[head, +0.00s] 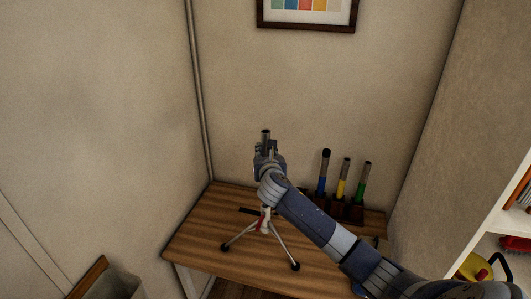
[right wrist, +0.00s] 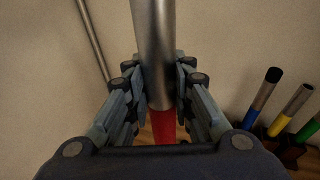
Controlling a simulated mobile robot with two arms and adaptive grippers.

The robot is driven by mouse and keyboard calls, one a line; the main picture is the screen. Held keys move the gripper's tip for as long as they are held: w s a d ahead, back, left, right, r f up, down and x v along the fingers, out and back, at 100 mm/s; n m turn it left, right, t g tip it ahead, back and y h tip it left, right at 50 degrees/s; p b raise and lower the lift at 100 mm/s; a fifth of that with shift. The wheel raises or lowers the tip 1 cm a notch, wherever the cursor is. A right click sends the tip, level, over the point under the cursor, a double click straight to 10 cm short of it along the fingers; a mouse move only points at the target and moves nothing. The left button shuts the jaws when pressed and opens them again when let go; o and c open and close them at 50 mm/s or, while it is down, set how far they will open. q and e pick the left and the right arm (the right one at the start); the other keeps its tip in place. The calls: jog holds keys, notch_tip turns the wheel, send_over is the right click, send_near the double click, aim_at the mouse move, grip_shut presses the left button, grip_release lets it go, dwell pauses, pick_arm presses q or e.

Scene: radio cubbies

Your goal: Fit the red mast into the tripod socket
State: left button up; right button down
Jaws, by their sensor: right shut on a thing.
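My right gripper (head: 267,148) is shut on the red mast (head: 266,134) above the table. The mast stands roughly upright, its dark-tipped top rising above the fingers. In the right wrist view, the mast (right wrist: 152,50) is a silver tube with a red section lower down, between both fingers. The tripod (head: 281,246) stands on the table below the gripper, its silver legs spread on dark feet. Some red shows at its centre. My forearm and gripper hide the socket, so I cannot tell whether the mast's lower end is in it. My left gripper is out of view.
A dark rack (head: 346,209) at the table's back right holds a blue mast (head: 322,184), a yellow mast (head: 341,188) and a green mast (head: 361,190). Walls close in behind the wooden table (head: 205,235). A white shelf (head: 497,222) stands at right. The table's left part is clear.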

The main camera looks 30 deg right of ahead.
jog(key=shift+r, duration=0.1)
jog(key=shift+p, duration=0.45)
dwell(0.6)
jog(key=shift+p, duration=0.4)
jog(key=shift+p, duration=0.4)
dwell(0.3)
jog(key=shift+f+b, duration=1.15)
jog(key=shift+f, duration=1.25)
jog(key=shift+f+b, duration=0.3)
jog(key=shift+b, duration=0.05)
jog(key=c, duration=1.3)
grip_release()
jog(key=shift+r, duration=0.1)
